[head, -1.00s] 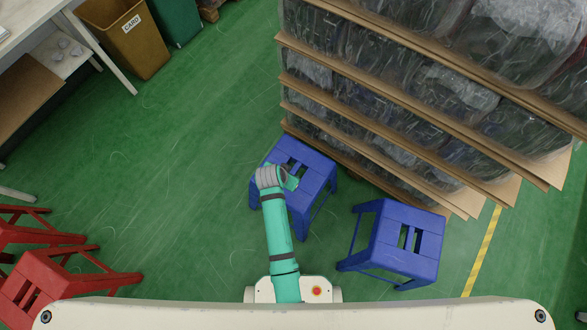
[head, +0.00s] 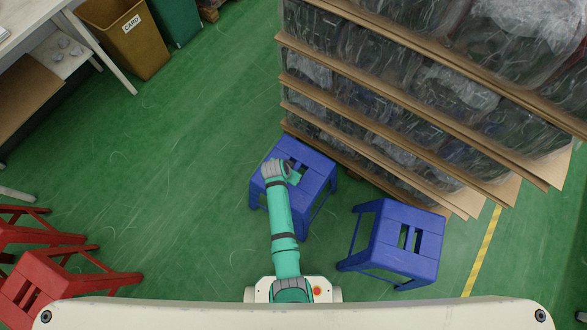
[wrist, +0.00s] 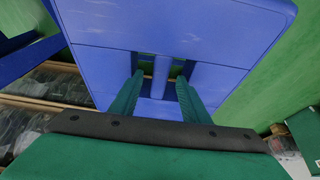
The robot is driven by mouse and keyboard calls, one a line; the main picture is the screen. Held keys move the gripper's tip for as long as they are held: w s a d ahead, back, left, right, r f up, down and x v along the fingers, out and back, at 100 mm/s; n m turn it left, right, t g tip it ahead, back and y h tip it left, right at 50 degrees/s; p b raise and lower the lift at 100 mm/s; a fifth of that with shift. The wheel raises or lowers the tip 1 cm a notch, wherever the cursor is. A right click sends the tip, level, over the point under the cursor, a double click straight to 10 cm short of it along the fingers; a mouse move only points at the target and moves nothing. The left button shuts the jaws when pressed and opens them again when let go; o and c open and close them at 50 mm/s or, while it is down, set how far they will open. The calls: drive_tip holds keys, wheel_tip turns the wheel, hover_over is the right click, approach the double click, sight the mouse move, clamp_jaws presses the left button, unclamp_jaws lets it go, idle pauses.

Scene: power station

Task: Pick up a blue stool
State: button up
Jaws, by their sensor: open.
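Two blue stools stand on the green floor. The nearer-left blue stool (head: 313,178) is partly covered by my arm in the head view. The other blue stool (head: 405,241) stands to its right, with its slotted top in clear view. In the wrist view a blue stool top (wrist: 215,28) fills much of the picture, with slots near its middle. My gripper (wrist: 156,82) is open and empty, its two green fingers apart and pointing at the slotted part. Whether the fingertips touch the stool I cannot tell.
A tall stack of wrapped goods on cardboard sheets (head: 400,120) stands right behind the stools. Red stools (head: 60,285) are at the lower left. A brown bin (head: 125,38) and a table (head: 30,100) are at the upper left. The floor left of my arm is clear.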

drive_tip(key=shift+x, duration=0.95)
drive_tip(key=shift+f, duration=0.15)
clamp_jaws()
idle(0.9)
drive_tip(key=shift+w, duration=0.1)
idle(0.4)
